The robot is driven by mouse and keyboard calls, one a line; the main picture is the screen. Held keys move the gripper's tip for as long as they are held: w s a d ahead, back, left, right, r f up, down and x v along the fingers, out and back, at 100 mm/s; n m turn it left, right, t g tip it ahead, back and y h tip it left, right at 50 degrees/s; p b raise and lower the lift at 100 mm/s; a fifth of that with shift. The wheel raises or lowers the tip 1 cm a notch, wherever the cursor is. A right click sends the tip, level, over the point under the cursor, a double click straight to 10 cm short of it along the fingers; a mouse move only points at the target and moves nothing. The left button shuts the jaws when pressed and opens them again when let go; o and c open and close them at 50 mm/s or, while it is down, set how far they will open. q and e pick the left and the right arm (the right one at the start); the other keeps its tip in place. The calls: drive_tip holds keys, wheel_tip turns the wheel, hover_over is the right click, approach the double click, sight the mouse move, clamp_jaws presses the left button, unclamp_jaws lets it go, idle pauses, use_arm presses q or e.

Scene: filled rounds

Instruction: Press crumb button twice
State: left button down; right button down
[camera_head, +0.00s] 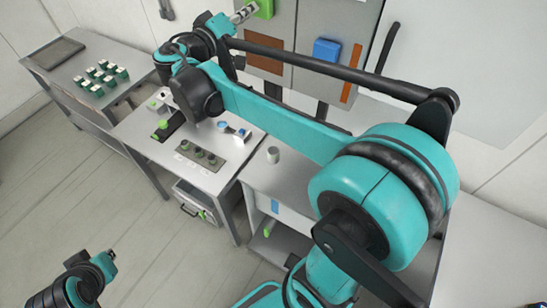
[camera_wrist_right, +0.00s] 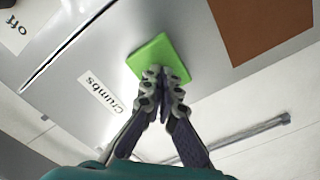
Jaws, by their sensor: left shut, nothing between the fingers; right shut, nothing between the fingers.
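The crumb button is a green square (camera_wrist_right: 160,57) on a grey panel, beside a white label reading "Crumbs" (camera_wrist_right: 101,91) in the right wrist view. It also shows as a green block (camera_head: 265,8) at the top of the head view. My right gripper (camera_wrist_right: 162,74) is shut and empty, its fingertips overlapping the button's lower part. I cannot tell whether they touch it. In the head view the right gripper (camera_head: 244,12) is just left of the button. My left arm shows at the lower left, but its fingertips are not visible.
A blue block (camera_head: 326,50) sits on the neighbouring grey cabinet. Below are a table with small knobs (camera_head: 200,154), a grey cylinder (camera_head: 273,155) and a left bench (camera_head: 107,49) with several green-and-white pieces. My right arm crosses the middle. Floor at left is clear.

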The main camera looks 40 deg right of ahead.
drive_tip(key=shift+w+d, duration=0.2)
drive_tip(key=shift+d, duration=0.4)
drive_tip(key=shift+w+d, duration=0.15)
drive_tip(key=shift+d, duration=0.25)
drive_tip(key=shift+a, duration=0.1)
drive_tip(key=v, duration=0.7)
drive_tip(key=shift+a, duration=0.1)
idle(0.7)
drive_tip(key=d+m, duration=0.1)
drive_tip(key=m, duration=0.2)
drive_tip(key=w+d+m+p, duration=0.1)
drive_tip(key=m, duration=0.2)
drive_tip(key=d+m, duration=0.1)
drive_tip(key=m, duration=0.2)
drive_tip(key=shift+w+d, duration=0.2)
drive_tip(key=shift+d, duration=0.15)
